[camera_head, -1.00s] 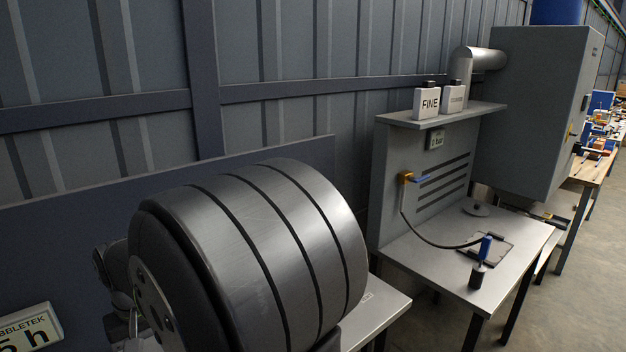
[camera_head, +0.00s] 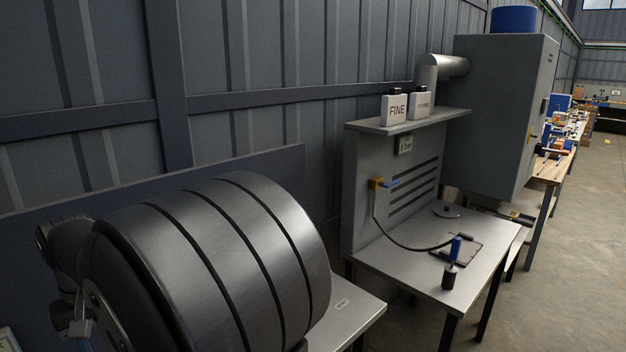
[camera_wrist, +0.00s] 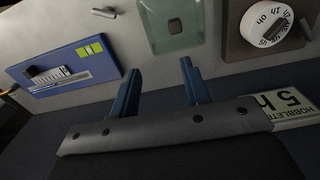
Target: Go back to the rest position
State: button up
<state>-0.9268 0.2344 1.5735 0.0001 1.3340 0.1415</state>
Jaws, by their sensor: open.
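My gripper (camera_wrist: 160,90) shows in the wrist view with its two blue fingers well apart and nothing between them. A pale worktop (camera_wrist: 115,45) lies beyond the fingertips. I cannot make out the gripper's fingers in the head view.
A metal bench (camera_head: 400,270) stands right of the drum. Open floor (camera_head: 570,270) lies at right.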

jog(key=s+a+r, duration=0.1)
jog(key=s+a, duration=0.5)
jog(key=a, duration=0.3)
jog(key=s+a, duration=0.6)
jog(key=a, duration=0.3)
jog(key=f, duration=0.6)
jog(key=shift+s+a+f, duration=0.1)
jog(key=shift+s+a, duration=0.15)
jog(key=shift+s, duration=0.1)
jog(key=o, duration=1.3)
jog(key=shift+c, duration=0.2)
jog(key=s+a+r+t+y, duration=0.35)
jog(key=s+r, duration=0.25)
jog(key=s, duration=0.4)
jog(key=x, duration=0.9)
jog(key=shift+f, duration=0.25)
jog(key=shift+s, duration=0.15)
